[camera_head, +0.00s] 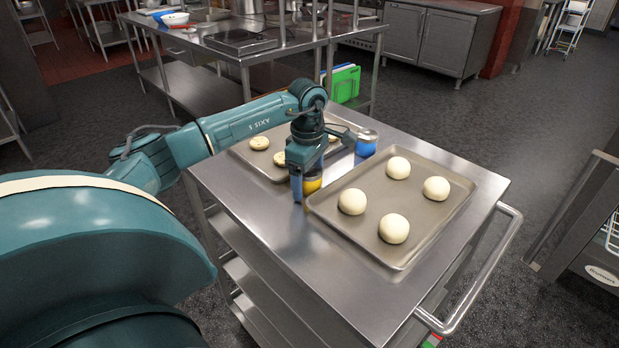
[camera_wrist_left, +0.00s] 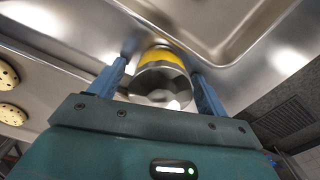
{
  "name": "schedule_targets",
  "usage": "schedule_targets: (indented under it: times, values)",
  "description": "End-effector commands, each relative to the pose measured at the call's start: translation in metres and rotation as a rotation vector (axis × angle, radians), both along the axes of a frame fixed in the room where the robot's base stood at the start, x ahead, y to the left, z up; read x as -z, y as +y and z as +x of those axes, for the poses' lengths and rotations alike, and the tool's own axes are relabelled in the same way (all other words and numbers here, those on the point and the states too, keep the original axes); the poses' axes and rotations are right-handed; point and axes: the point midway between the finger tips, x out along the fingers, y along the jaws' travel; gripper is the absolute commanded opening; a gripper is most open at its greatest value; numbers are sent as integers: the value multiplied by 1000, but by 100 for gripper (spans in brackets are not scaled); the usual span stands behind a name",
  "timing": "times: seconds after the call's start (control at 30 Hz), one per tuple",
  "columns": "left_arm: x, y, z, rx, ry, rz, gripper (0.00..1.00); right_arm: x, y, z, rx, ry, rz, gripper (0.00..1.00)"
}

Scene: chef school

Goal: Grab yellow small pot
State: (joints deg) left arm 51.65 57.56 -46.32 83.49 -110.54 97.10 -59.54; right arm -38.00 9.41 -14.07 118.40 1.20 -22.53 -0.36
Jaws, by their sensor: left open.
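The small yellow pot (camera_head: 313,181) stands on the steel trolley between the two baking trays, partly hidden behind my left gripper. In the left wrist view the pot (camera_wrist_left: 163,58) shows a yellow band and a faceted metallic part facing the camera. My left gripper (camera_head: 299,195) points down at the pot. In the wrist view its two blue fingers (camera_wrist_left: 162,82) are open, one on each side of the pot. I cannot tell whether either finger touches it. My right gripper is not in view.
A tray (camera_head: 388,258) with several pale dough balls lies close on the right. Another tray (camera_head: 270,175) with flat rounds lies behind my left arm. A blue pot (camera_head: 365,146) stands between them, farther back. The trolley's top (camera_head: 290,238) is clear in front.

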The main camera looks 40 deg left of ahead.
Motion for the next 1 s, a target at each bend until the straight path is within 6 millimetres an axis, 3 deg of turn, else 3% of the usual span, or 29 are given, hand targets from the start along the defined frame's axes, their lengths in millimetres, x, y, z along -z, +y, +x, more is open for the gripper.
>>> schedule_targets:
  times: [0.07, 0.7, 1.0]
  values:
    - [0, 0, 0, 0, 0, 0, 76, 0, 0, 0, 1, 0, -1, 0]
    - [-1, 0, 0, 0, -1, 0, 24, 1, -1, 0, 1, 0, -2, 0]
    - [-9, 0, 1, 0, -3, 1, 24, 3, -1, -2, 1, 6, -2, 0]
